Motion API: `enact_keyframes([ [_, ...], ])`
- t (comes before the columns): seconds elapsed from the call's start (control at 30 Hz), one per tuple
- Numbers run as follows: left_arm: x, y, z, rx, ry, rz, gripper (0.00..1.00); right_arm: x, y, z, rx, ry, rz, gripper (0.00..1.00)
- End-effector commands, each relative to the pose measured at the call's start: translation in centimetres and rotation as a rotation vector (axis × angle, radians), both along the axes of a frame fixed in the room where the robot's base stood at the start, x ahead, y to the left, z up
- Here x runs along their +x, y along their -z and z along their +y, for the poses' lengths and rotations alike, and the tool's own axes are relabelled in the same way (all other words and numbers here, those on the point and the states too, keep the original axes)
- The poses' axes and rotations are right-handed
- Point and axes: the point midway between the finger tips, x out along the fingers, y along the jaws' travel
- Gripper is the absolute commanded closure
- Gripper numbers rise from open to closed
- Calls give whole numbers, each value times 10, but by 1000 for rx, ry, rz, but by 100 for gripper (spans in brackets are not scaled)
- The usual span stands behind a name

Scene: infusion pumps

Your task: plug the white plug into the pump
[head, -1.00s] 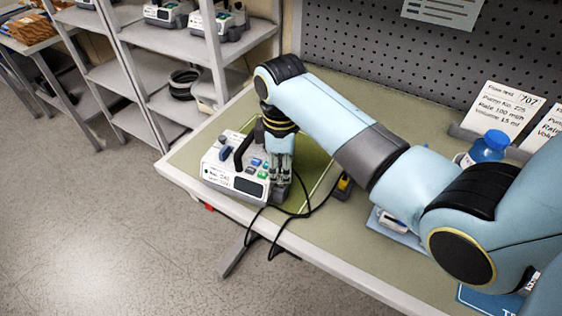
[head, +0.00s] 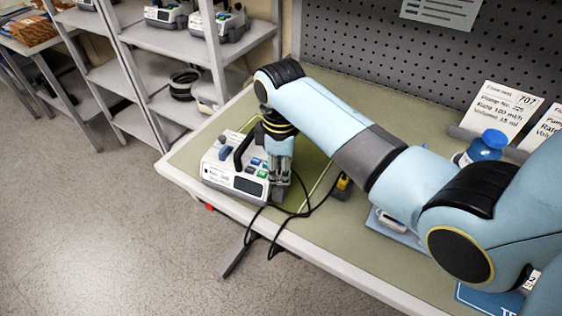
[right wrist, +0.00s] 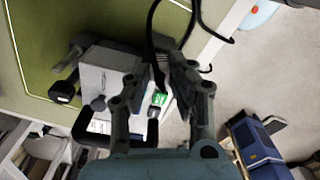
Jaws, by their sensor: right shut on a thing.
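The white and grey pump (head: 217,168), with a dark handle, a small screen and coloured buttons, sits on the green mat near the table's left end. My right gripper (head: 279,181) points down at the pump's right side. In the right wrist view its fingers (right wrist: 163,74) are closed in beside the pump (right wrist: 108,68), and a black cable (right wrist: 150,35) runs from between the tips. The fingers hide the plug, so its colour and whether it is in a socket cannot be told. My left gripper is not in view.
A yellow and black piece (head: 343,184) lies on the table right of the pump. Black cable loops hang over the front edge. A blue-capped bottle (head: 487,148) and printed cards (head: 503,108) stand at the right. Shelves (head: 165,62) with more pumps stand behind left.

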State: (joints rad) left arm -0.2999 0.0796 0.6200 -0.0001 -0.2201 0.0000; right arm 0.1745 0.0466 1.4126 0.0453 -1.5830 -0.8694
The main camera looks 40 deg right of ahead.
Motion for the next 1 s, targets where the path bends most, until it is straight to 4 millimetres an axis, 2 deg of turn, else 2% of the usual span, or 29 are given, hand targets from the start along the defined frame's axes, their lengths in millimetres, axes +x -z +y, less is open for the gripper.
enact_keyframes([
  [0.03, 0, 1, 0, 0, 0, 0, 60, -6, 9, 1, 2, 1, 16, 100],
  [0.1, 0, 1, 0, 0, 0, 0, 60, -7, 11, 1, 2, 1, 16, 100],
  [0.43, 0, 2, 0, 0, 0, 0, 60, -7, 13, 1, 2, 1, 16, 100],
  [0.47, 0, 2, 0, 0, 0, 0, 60, -7, 13, 1, 2, 1, 16, 77],
  [0.6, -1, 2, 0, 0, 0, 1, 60, -8, 13, 1, 3, 0, 17, 58],
  [0.7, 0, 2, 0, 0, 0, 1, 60, -8, 13, 1, 3, 0, 19, 48],
  [0.87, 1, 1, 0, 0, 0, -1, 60, -7, 11, 1, 2, 0, 16, 48],
  [1.0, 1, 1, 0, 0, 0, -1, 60, -6, 10, 1, 1, 0, 14, 30],
])
